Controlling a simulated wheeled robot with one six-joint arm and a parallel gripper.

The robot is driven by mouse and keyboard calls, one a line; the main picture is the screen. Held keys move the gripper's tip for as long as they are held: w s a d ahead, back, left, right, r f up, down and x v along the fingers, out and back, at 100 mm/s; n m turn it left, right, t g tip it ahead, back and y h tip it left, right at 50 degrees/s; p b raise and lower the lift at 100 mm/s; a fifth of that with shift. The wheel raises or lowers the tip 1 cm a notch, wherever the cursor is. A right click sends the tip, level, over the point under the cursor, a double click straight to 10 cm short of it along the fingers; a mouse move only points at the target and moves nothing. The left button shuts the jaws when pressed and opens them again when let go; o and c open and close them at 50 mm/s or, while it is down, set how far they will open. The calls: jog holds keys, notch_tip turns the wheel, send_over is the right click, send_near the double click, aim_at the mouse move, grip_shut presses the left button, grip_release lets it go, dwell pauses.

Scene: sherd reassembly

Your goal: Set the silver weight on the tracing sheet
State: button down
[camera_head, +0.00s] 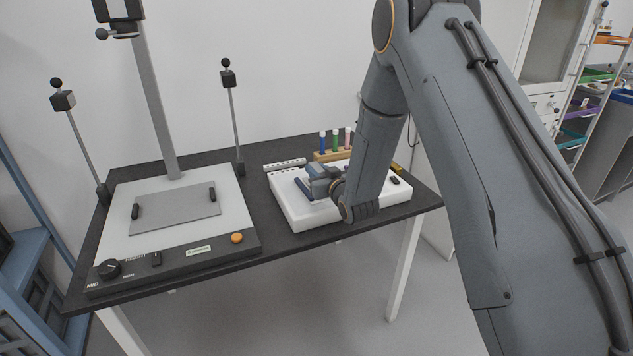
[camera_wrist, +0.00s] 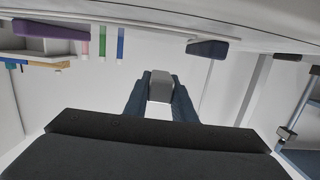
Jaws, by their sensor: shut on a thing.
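My gripper (camera_head: 305,188) is over the white slab (camera_head: 292,217) on the right half of the black table. In the wrist view my gripper (camera_wrist: 160,98) has its two dark blue fingers on either side of a grey block, the silver weight (camera_wrist: 160,86). It is shut on the weight. The wrist view shows a pale, flat surface (camera_wrist: 150,55) behind the weight. I cannot clearly pick out the outline of the tracing sheet on the slab, nor tell whether the weight touches the surface. The weight is not distinguishable in the head view.
A wooden rack (camera_head: 331,155) with blue, green and pink pens stands behind the slab. A white ruler-like strip (camera_head: 285,164) lies near it. A small black piece (camera_head: 393,180) is on the slab's right. A copy stand (camera_head: 180,228) with a grey plate and upright posts fills the table's left.

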jog(key=shift+f, duration=2.05)
jog(key=shift+f, duration=0.15)
jog(key=c, duration=1.5)
grip_release()
